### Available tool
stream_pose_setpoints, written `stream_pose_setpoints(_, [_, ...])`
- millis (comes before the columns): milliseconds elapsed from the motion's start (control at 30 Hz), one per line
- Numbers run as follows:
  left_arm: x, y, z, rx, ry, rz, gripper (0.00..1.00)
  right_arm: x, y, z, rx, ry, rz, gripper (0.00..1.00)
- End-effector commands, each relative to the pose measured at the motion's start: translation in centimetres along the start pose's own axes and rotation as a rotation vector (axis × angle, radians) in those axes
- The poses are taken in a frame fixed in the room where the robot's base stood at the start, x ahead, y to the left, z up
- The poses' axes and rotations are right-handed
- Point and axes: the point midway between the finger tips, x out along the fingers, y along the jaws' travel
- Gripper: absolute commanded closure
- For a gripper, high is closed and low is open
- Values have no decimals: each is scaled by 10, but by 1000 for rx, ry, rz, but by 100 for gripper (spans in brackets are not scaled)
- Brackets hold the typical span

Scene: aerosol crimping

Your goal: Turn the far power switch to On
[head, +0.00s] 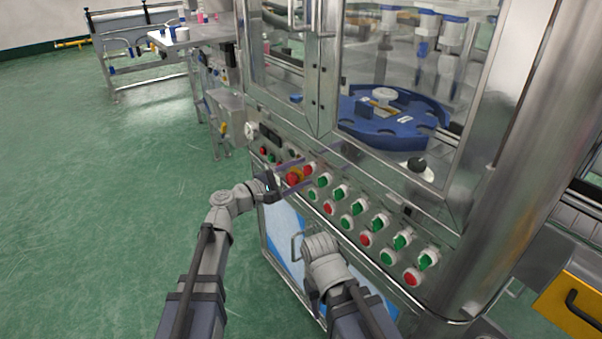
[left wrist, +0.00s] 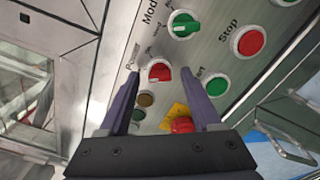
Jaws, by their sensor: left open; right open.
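The red power switch (left wrist: 160,72), in a white ring beside a "Power" label, faces the camera in the left wrist view. It also shows in the head view (head: 308,169) on the sloped control panel. My left gripper (left wrist: 162,80) is open, its two purple fingers on either side of the switch with gaps; I cannot tell whether either touches it. In the head view my left gripper (head: 306,170) reaches the panel's left part. The on and off marks are too small to read. My right gripper (head: 311,298) is low before the cabinet, its fingers mostly hidden.
A red emergency button (left wrist: 182,124) on a yellow plate lies close to the left gripper's fingers. A green mode knob (left wrist: 184,23) and red stop button (left wrist: 249,42) are near. Several green and red controls run right along the panel. Open green floor (head: 110,200) lies left.

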Motion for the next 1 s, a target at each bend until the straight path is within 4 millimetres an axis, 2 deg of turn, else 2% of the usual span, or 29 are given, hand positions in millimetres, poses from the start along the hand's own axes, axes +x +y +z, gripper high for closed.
stream_pose_setpoints(367, [5, 0, 0, 0, 1, 0, 35, 0, 0, 0, 0, 0, 0, 50])
stream_pose_setpoints(900, [5, 0, 0, 1, 0, 0, 96, 0, 0, 0, 0, 0, 0, 50])
stream_pose_setpoints(1000, [5, 0, 0, 1, 0, -1, 100, 0, 0, 0, 0, 0, 0, 50])
